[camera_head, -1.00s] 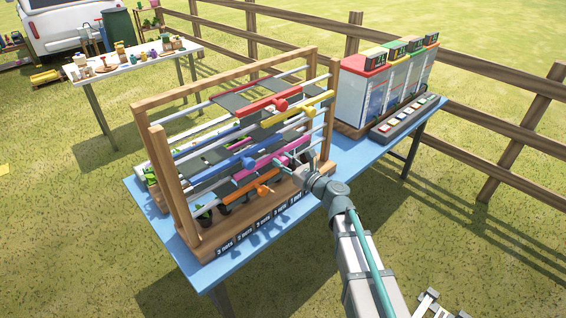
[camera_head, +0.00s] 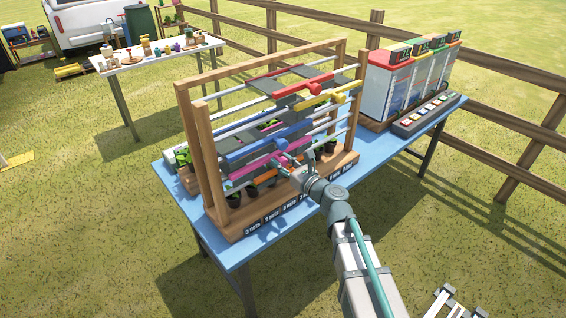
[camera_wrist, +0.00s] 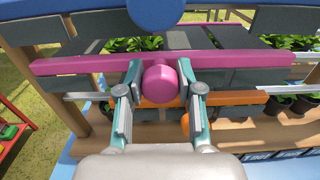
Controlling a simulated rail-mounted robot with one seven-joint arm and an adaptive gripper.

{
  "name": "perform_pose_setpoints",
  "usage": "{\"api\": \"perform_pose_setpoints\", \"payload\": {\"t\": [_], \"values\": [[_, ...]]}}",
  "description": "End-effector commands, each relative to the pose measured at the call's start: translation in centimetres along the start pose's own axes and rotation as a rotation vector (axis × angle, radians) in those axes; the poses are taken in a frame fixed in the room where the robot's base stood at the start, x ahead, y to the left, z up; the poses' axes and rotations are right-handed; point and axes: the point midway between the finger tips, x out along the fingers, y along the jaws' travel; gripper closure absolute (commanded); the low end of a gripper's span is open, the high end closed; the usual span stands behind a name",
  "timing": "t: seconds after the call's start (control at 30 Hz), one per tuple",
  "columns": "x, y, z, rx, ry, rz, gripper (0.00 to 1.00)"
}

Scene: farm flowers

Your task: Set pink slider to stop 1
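The pink slider (camera_head: 256,168) is a long bar with a round knob on a low rail of the wooden rack. It sits toward the rack's left end. In the wrist view, the pink bar (camera_wrist: 90,63) runs across the picture, and its pink knob (camera_wrist: 160,84) faces me. My gripper (camera_wrist: 160,72) has one finger on each side of this knob, close against it. My gripper (camera_head: 284,161) also shows at the rack's front in the head view, where it partly hides the knob.
The blue slider (camera_head: 252,147) lies just above the pink one. The orange slider (camera_wrist: 232,98) is just below, its knob partly behind my right finger. Yellow (camera_head: 318,103) and red (camera_head: 291,93) sliders sit higher. Wooden posts (camera_head: 203,150) bound the rack. Potted plants stand below the rails.

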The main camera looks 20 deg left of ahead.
Motion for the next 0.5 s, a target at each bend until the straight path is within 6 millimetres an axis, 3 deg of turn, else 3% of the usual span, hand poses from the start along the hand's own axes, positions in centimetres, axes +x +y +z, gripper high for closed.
{"api": "perform_pose_setpoints", "payload": {"t": [0.03, 0.17, 0.5], "values": [[-0.09, 0.49, -0.09, 0.001, 0.0, 0.011, 0.59], [-0.09, 0.42, -0.08, 0.001, 0.0, 0.01, 0.39], [-0.23, 0.22, -0.05, 0.001, 0.0, 0.005, 0.39]]}}
